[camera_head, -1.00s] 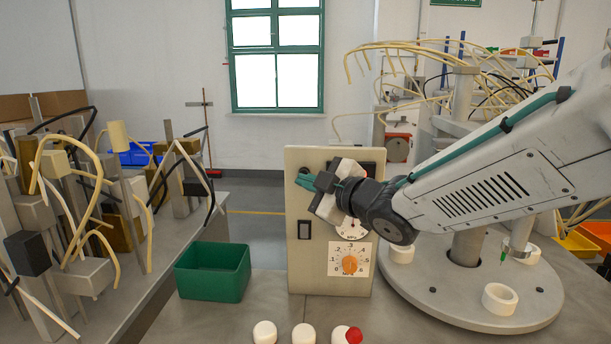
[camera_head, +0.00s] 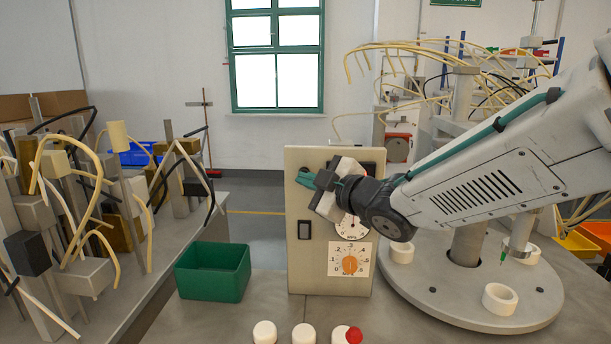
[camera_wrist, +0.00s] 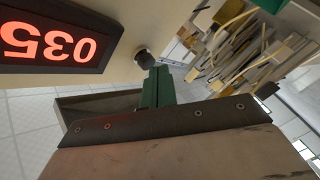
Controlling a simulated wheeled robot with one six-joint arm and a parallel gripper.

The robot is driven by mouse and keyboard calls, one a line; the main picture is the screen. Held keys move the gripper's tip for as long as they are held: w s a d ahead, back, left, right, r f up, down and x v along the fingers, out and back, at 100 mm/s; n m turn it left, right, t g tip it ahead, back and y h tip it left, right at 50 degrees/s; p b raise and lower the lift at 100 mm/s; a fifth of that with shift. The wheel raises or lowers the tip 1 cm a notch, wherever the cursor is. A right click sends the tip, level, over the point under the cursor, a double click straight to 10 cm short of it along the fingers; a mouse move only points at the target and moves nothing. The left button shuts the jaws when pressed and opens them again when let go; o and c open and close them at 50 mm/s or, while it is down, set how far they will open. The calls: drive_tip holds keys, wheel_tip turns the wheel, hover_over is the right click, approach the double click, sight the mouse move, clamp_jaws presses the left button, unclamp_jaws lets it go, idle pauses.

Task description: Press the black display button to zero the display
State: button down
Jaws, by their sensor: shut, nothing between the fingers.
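The upright beige panel (camera_head: 330,275) stands on the bench, mid-picture in the head view. Its display (camera_wrist: 45,40) shows red digits reading 035, upside down in the wrist view. In the head view my gripper largely hides the display. The round black button (camera_wrist: 145,58) sticks out of the panel beside the display. My gripper (camera_head: 307,180) is in front of the panel's upper left part. Its green fingers (camera_wrist: 158,85) are shut and empty, with their tips close to the button. I cannot tell if they touch it.
The panel also bears a black switch (camera_head: 304,229), a round gauge (camera_head: 352,226) and an orange dial knob (camera_head: 349,265). A green bin (camera_head: 213,272) stands to the left. White bulbs (camera_head: 304,334) stand in front, and a round grey platform (camera_head: 450,295) is at right.

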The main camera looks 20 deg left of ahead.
drive_tip(key=shift+w+a, duration=0.1)
drive_tip(key=shift+w, duration=0.35)
idle(0.3)
drive_tip(key=shift+s, duration=0.1)
drive_tip(key=shift+s+d, duration=0.2)
drive_tip(key=shift+s, duration=0.6)
drive_tip(key=s, duration=0.2)
drive_tip(key=s+d, duration=0.1)
drive_tip(key=s, duration=0.2)
drive_tip(key=shift+d, duration=0.1)
drive_tip(key=shift+w, duration=0.1)
idle(0.7)
